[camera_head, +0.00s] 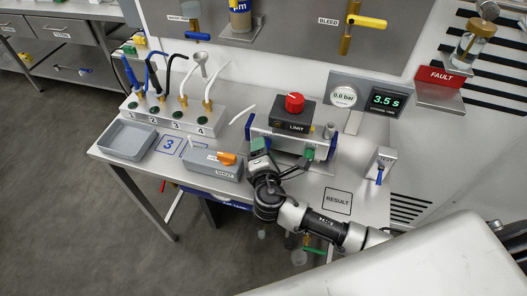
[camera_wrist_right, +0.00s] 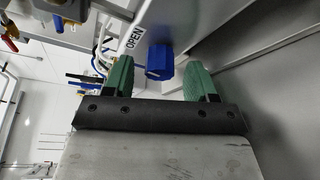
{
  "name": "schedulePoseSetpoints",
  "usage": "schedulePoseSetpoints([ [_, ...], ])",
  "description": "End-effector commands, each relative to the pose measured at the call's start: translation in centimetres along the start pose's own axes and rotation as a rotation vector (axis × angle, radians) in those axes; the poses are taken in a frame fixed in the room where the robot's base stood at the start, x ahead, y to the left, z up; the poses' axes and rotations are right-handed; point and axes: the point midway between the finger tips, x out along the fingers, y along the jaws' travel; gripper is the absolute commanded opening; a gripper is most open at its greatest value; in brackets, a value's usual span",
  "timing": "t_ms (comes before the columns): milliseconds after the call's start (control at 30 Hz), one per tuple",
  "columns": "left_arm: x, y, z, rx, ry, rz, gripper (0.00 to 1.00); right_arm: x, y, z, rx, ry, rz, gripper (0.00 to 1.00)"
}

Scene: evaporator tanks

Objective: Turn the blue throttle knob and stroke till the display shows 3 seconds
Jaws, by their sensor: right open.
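The display (camera_head: 384,99) at the upper right of the bench reads 3.5 s. In the right wrist view, the blue throttle knob (camera_wrist_right: 159,62) lies ahead, in the gap between the two green fingertips, beside a label reading OPEN. My right gripper (camera_head: 283,150) is open at the front of the metal device under the LIMIT box; it also shows in the right wrist view (camera_wrist_right: 160,78). Neither finger visibly touches the knob, and the exact depth is hard to judge. In the head view, I cannot make out the knob for sure near the gripper. My left gripper is out of view.
A red knob (camera_head: 294,102) tops the LIMIT box (camera_head: 291,126). A grey box with an orange part (camera_head: 226,158) and an empty grey tray (camera_head: 127,140) stand left. A RESULT mark (camera_head: 338,201) lies on clear bench.

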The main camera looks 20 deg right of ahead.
Motion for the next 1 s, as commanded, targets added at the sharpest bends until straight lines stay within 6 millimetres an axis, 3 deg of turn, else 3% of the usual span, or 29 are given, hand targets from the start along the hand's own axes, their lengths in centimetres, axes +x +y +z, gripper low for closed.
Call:
schedulePoseSetpoints([
  [167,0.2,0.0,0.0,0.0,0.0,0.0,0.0,-0.9,-0.1,-0.1,-0.001,0.002,0.0,0.57],
  [600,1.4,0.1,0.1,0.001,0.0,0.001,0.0,-9.1,-0.2,-0.1,0.001,0.002,-0.002,0.57],
  [800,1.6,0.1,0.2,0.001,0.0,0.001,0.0,-10.7,-0.1,0.0,0.001,0.0,0.0,0.57],
  [1000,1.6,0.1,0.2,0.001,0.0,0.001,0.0,-10.8,0.0,0.0,0.0,0.0,0.0,0.57],
])
